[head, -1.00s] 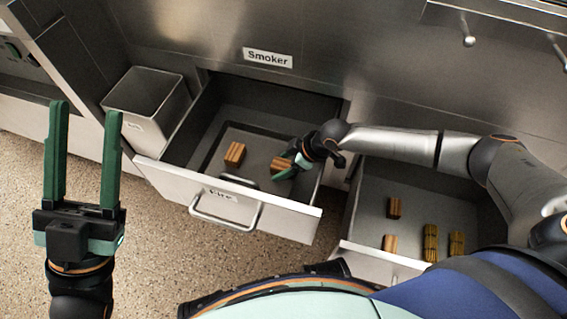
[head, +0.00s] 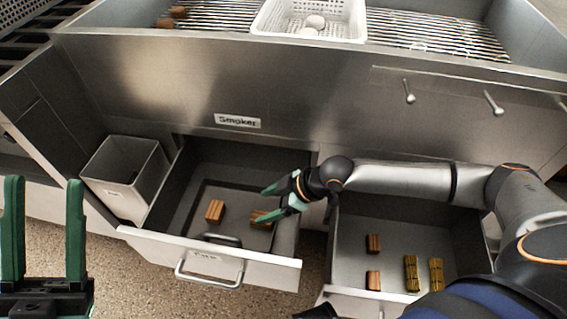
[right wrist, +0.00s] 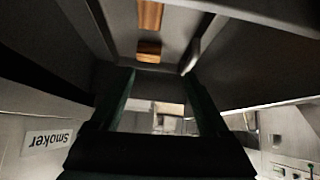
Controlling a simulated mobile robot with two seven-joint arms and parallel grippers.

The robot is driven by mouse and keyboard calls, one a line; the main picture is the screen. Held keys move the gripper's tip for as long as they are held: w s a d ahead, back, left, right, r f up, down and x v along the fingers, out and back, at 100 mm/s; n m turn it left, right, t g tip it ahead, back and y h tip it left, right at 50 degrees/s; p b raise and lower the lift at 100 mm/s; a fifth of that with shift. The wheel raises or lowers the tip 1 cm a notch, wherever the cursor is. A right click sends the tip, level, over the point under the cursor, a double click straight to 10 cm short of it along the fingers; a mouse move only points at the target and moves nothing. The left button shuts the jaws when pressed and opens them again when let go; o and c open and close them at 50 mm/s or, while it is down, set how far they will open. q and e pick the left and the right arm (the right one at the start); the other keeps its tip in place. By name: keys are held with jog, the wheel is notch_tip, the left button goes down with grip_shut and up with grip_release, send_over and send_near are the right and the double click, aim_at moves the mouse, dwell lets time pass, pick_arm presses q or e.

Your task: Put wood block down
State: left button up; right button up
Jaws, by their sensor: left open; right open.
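A brown wood block (head: 261,219) lies in the open left drawer (head: 225,258), toward its right side. A second wood block (head: 215,210) lies to its left in the same drawer. My right gripper (head: 272,203) is open and empty over the right side of this drawer, its fingers pointing left, close to the nearer block. In the right wrist view, two wood blocks (right wrist: 150,15) (right wrist: 149,50) show beyond the open fingers (right wrist: 158,76). My left gripper (head: 44,185) is open and empty at the far left, away from the drawers.
An open right drawer (head: 345,297) holds two wood blocks (head: 373,244) and two yellowish bundles (head: 411,273). A metal bin (head: 125,178) stands left of the left drawer. Above is a counter with a grill and a white basket (head: 310,20). A "Smoker" label (head: 238,121) marks the front.

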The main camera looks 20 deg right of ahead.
jog(key=s+a+r+t+y, duration=0.1)
jog(key=a+r+t+y, duration=0.25)
jog(key=a+r, duration=0.55)
notch_tip(320, 180, up, 10)
jog(key=s+a+t+y, duration=0.2)
jog(key=a+t+y, duration=0.1)
jog(key=t+y, duration=0.1)
jog(key=s+d+r+t, duration=0.5)
jog(key=r, duration=0.3)
jog(key=s+d+r+n+t, duration=0.1)
jog(key=s+d+r+t, duration=0.3)
jog(key=r, duration=0.5)
jog(key=shift+s+d+t+y, duration=0.35)
jog(key=shift+d+t+y, duration=0.15)
jog(key=shift+d, duration=0.7)
